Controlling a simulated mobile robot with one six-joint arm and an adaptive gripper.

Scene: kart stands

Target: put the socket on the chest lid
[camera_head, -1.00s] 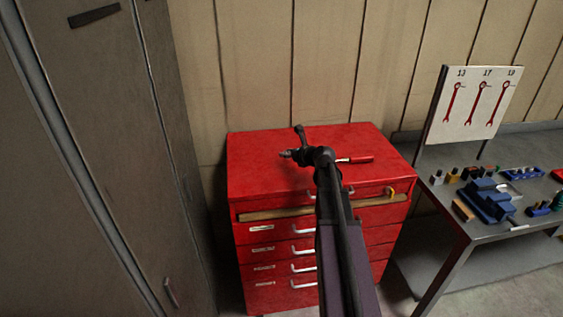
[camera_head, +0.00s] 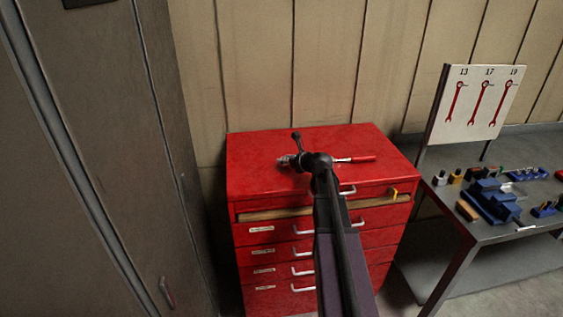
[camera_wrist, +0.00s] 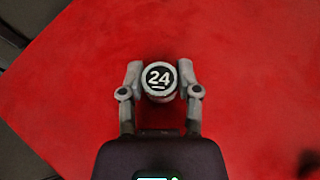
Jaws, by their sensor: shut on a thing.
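The socket (camera_wrist: 159,77) is a short grey cylinder with a dark top face marked 24. My gripper (camera_wrist: 159,84) is shut on it, one finger on each side, in the wrist view. Red lid surface fills most of the wrist view behind it. In the head view, my gripper (camera_head: 284,160) is over the left part of the red chest lid (camera_head: 255,182). The socket is small at its tip there. I cannot tell whether the socket touches the lid or is just above it.
A red-handled tool (camera_head: 357,159) lies on the lid to the right, partly hidden by my arm. The chest's top drawer (camera_head: 270,214) looks slightly open. A grey cabinet (camera_head: 100,150) stands left; a workbench (camera_head: 475,229) with tools stands right. The lid's left front is clear.

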